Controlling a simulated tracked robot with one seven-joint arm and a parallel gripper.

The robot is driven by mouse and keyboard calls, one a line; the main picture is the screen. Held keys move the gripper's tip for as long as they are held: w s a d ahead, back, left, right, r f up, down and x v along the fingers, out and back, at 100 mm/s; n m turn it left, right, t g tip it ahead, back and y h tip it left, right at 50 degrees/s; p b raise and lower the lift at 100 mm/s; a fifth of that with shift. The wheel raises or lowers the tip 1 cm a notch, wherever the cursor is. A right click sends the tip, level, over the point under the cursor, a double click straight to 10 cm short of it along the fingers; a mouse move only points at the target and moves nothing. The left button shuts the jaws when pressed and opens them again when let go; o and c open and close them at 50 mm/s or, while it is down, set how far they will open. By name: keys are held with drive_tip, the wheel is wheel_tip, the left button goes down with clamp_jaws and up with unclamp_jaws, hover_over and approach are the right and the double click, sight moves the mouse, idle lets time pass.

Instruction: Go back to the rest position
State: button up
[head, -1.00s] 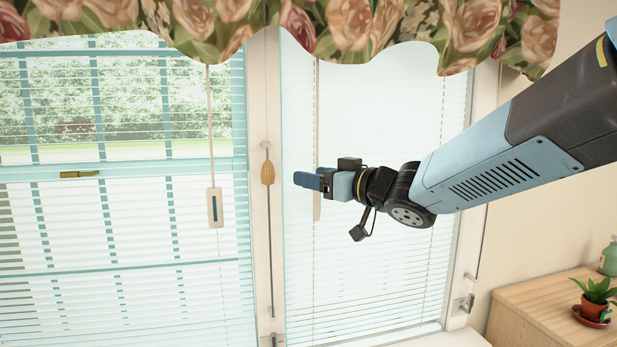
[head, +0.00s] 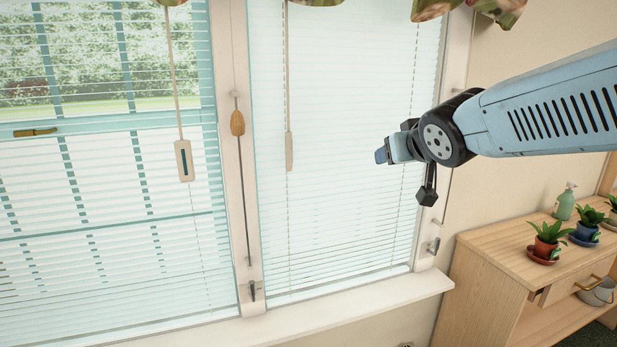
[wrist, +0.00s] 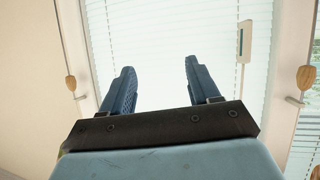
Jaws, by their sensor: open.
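My gripper (head: 381,156) is in the right half of the head view, in front of the right window's white blind (head: 335,190). In the wrist view my gripper (wrist: 158,85) shows two blue fingers spread apart with nothing between them. The blind (wrist: 160,35) lies beyond the fingertips there. I cannot tell the exact distance from the fingers to the blind.
A wooden cabinet (head: 490,270) at the lower right bears potted plants (head: 547,240) and a green bottle (head: 564,203). A white windowsill (head: 350,308) runs below the window. A blind cord with a pale rectangular pull (head: 184,160) hangs at the left.

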drive_tip(key=s+d+f+m+g, duration=0.1)
drive_tip(key=s+d+f+g, duration=0.2)
drive_tip(key=s, duration=0.6)
drive_tip(key=s+d+f+m+g+h, duration=0.1)
drive_tip(key=s+d+f+g, duration=0.2)
drive_tip(key=s, duration=0.5)
wheel_tip(320, 180, down, 2)
drive_tip(key=shift+s+f+g, duration=0.25)
drive_tip(key=shift+s+g, duration=0.1)
drive_tip(key=shift+g, duration=0.35)
drive_tip(key=shift+s, duration=0.1)
